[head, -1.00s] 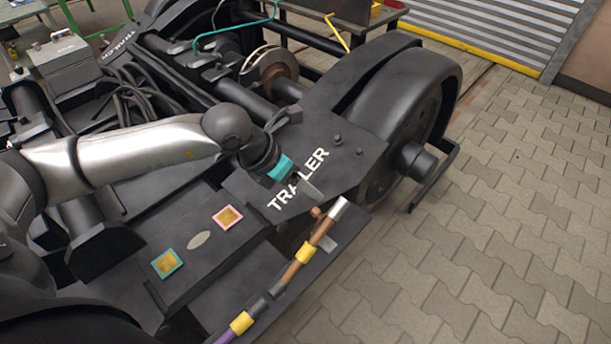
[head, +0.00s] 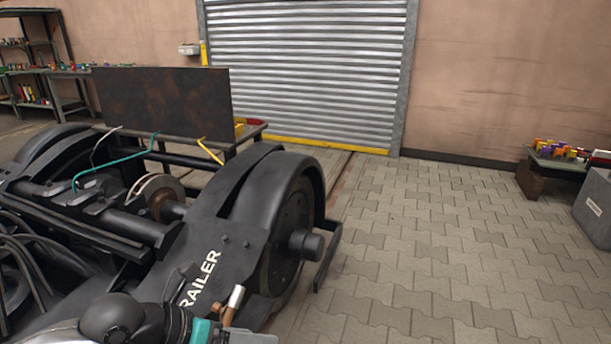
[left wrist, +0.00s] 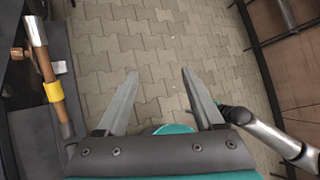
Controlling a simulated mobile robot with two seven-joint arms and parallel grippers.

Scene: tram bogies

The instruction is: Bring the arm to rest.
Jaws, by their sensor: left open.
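My left gripper (head: 235,337) is at the bottom edge of the head view, partly cut off, just in front of the black bogie frame (head: 205,240) marked TRAILER. In the left wrist view the left gripper (left wrist: 159,74) has its two grey fingers wide apart, with only paved floor between them. It is empty. A brown rod with a silver end (left wrist: 38,45) and a yellow band lies to the left of the fingers, apart from them. Its silver end (head: 236,296) also shows in the head view. My right gripper is not seen.
A bogie wheel (head: 290,225) stands right of the frame. A rusty dark panel (head: 160,102) is behind it. The paved floor (head: 420,250) to the right is open. A roller shutter (head: 310,75) closes the back; a table with coloured parts (head: 560,155) stands far right.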

